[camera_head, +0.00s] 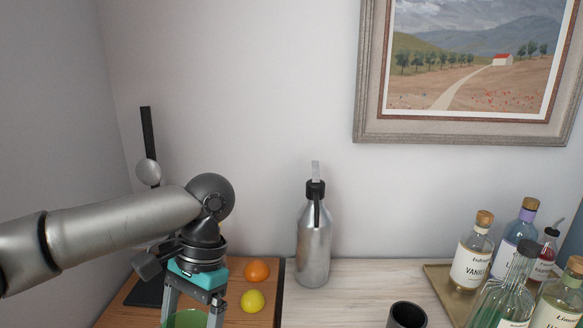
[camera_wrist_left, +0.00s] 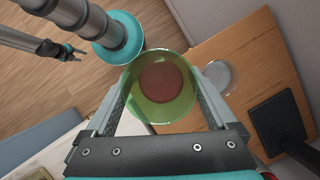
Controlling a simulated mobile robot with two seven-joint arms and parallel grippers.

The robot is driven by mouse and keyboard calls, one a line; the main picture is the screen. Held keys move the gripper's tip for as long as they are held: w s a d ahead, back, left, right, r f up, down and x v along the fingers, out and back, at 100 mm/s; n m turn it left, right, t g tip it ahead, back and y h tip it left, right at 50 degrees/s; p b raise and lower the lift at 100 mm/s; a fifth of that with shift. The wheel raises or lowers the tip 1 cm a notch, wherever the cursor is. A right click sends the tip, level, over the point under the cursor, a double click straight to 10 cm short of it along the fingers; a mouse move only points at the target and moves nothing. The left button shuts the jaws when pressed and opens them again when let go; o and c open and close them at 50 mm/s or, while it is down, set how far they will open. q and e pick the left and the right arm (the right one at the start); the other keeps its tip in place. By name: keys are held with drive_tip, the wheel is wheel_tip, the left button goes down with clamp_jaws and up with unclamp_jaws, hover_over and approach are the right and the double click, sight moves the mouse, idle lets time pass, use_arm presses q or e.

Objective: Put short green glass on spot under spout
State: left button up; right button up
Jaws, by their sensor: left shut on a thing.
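My left gripper (camera_head: 193,305) is at the bottom of the head view, shut on the green glass (camera_head: 187,320), which is cut off by the lower edge. The left wrist view shows the glass (camera_wrist_left: 160,112) from above between the fingers (camera_wrist_left: 160,100), with a reddish-brown round patch inside its outline.
An orange (camera_head: 256,271) and a lemon (camera_head: 252,301) lie on the wooden board (camera_head: 270,318), right of my gripper. A metal siphon bottle (camera_head: 313,245) stands right of the board. A dark cup (camera_head: 407,315) and a tray (camera_head: 437,278) with several bottles are farther right.

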use_arm(q)
drive_tip(key=n, duration=0.1)
drive_tip(key=s+f+n+h+b, duration=0.1)
drive_tip(key=n, duration=0.1)
drive_tip(key=shift+s+a+f, duration=0.1)
drive_tip(key=shift+s+a, duration=0.1)
drive_tip(key=shift+s+f+n+g+h+b, duration=0.15)
drive_tip(key=shift+s+n+h, duration=0.2)
drive_tip(key=shift+n, duration=0.35)
drive_tip(key=shift+s+f+n+g+h+b, duration=0.15)
drive_tip(key=shift+s+n+h, duration=0.15)
drive_tip(key=shift+n, duration=0.4)
use_arm(e)
drive_tip(key=shift+f, duration=1.05)
use_arm(q)
drive_tip(key=shift+r, duration=0.1)
